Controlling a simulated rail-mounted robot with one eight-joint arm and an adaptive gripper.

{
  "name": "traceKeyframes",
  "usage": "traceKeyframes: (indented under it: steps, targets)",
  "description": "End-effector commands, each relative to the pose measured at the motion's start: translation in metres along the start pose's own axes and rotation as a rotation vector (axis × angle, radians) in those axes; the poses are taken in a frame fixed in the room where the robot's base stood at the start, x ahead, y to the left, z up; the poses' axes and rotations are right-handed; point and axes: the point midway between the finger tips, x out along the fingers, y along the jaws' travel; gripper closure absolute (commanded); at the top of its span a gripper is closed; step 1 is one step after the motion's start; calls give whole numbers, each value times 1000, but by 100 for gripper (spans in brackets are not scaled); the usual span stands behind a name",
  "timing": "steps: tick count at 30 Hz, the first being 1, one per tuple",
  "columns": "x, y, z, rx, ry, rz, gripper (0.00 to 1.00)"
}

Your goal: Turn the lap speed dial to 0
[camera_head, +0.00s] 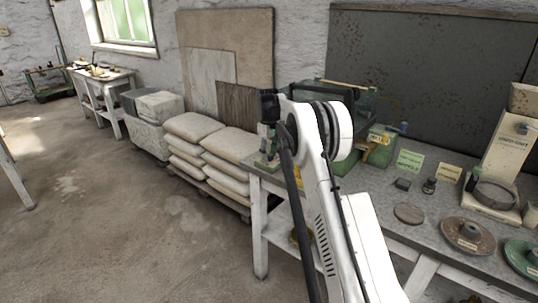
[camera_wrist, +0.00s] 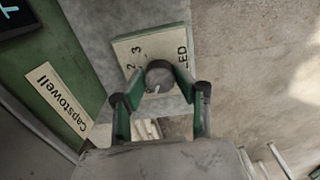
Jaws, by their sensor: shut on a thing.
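The lap speed dial (camera_wrist: 160,75) is a dark round knob with a pale pointer mark near its lower edge in the wrist view. It sits on a cream label plate (camera_wrist: 143,47) where "2", "3" and the letters "ED" show. The other markings are hidden by the knob and fingers. My gripper (camera_wrist: 159,82) is shut on the knob, one green finger on each side. In the head view the dial cannot be made out, and my arm covers part of the green machine (camera_head: 345,163) at the bench's left end.
The grey bench (camera_head: 383,210) carries round discs (camera_head: 467,233) and small parts to the right. Stacked sacks (camera_head: 228,168) stand left of the bench. Open floor lies farther left.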

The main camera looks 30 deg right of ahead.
Motion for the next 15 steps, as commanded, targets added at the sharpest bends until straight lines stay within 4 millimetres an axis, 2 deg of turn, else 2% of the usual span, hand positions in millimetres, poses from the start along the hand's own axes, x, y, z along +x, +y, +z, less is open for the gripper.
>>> traceKeyframes:
  steps: [12, 13, 15]
  targets:
    - [-1, 0, 0, -7, 2, 1, 97]
    - [-1, 0, 0, -7, 2, 1, 70]
    - [-1, 0, 0, -7, 1, 1, 60]
